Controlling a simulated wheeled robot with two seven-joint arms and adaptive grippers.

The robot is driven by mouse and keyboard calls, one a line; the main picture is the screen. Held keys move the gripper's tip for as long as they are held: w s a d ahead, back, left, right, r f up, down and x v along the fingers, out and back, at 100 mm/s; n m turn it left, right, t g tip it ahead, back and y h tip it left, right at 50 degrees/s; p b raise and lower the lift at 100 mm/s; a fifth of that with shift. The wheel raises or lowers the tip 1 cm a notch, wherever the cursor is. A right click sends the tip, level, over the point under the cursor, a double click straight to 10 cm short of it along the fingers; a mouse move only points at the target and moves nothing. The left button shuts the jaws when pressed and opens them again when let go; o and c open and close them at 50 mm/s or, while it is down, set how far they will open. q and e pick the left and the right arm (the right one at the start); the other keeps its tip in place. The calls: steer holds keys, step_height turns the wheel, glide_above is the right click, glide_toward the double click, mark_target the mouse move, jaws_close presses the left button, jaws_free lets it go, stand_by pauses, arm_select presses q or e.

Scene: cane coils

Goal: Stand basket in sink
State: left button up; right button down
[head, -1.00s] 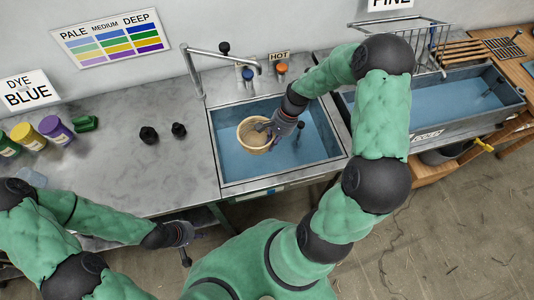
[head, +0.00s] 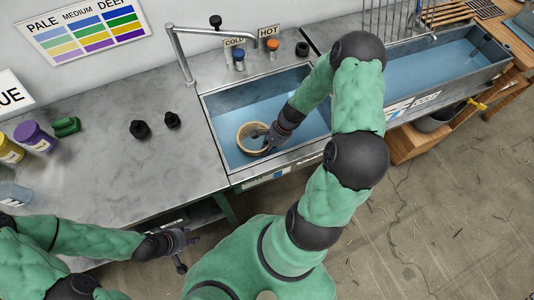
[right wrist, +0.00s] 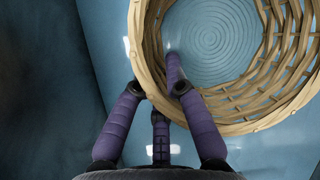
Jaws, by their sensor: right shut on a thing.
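The round woven cane basket (head: 243,149) is inside the left sink (head: 237,98), in its left part. In the right wrist view the basket (right wrist: 145,60) fills the upper right, its open top towards the camera. My right gripper (head: 270,139) is shut on the near side of its wall. In that wrist view the gripper (right wrist: 155,78) has one purple finger inside the rim and others outside. Whether the basket's base touches the sink floor is unclear. My left gripper (head: 182,250) is empty, its fingers apart, in front of the counter.
A faucet (head: 178,50) arches at the sink's back left, with cold (head: 239,62) and hot (head: 273,50) taps behind. A long trough (head: 450,62) lies to the right. Two black knobs (head: 140,129) and bottles (head: 34,135) stand on the grey counter (head: 120,190).

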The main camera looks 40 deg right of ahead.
step_height(320, 180, down, 4)
steer(key=shift+r+b, duration=0.25)
steer(key=shift+b, duration=0.3)
steer(key=shift+r, duration=0.1)
steer(key=c, duration=1.7)
jaws_free()
steer(key=o, duration=0.4)
